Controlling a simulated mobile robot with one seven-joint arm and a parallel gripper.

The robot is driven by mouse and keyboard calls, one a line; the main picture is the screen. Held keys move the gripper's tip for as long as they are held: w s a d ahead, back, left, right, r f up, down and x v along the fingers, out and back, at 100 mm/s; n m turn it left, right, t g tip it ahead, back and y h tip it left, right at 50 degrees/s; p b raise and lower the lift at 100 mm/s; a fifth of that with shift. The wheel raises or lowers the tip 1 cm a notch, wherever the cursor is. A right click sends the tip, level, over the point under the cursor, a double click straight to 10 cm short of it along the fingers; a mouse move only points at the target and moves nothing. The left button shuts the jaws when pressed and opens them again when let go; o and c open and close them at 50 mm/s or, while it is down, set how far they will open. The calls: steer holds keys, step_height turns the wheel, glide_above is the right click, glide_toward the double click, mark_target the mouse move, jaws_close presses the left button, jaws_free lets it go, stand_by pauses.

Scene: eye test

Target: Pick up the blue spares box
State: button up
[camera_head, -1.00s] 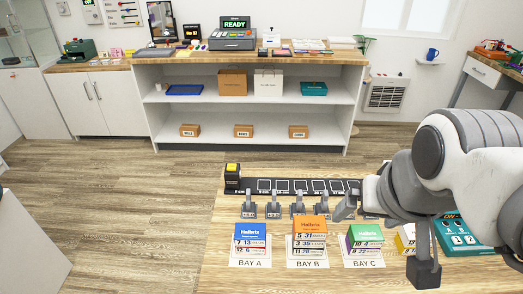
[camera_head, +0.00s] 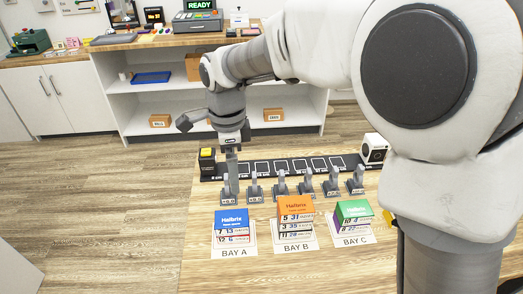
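A small box with a blue top marked Hellbrix (camera_head: 231,220) sits on the stack at the card lettered BAY A (camera_head: 234,253). No spares label can be made out on it. The stack stands on the wooden table (camera_head: 190,275). My gripper (camera_head: 231,175) points down at the far left of the table, just over or at the leftmost small lever (camera_head: 229,197), behind the blue box and apart from it. Its fingers are small and merge with the lever, so I cannot tell whether they are open or touching it.
An orange-topped stack (camera_head: 296,208) and a green-topped stack (camera_head: 353,211) stand at BAY B and BAY C. A row of grey levers, a black strip (camera_head: 290,167) and a yellow button block (camera_head: 207,155) lie behind. My arm hides the table's right side.

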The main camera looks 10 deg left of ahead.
steer(key=a+f, duration=0.2)
steer(key=b, duration=0.2)
glide_above(231, 218)
steer(key=shift+m, duration=0.3)
step_height(231, 218, down, 11)
steer(key=shift+w+r, duration=0.1)
steer(key=shift+w, duration=0.05)
steer(key=shift+d+f+b, duration=0.1)
steer(key=shift+f+b, duration=0.45)
steer(key=shift+f, duration=2.5)
steer(key=shift+r, duration=0.1)
steer(key=c, duration=1.4)
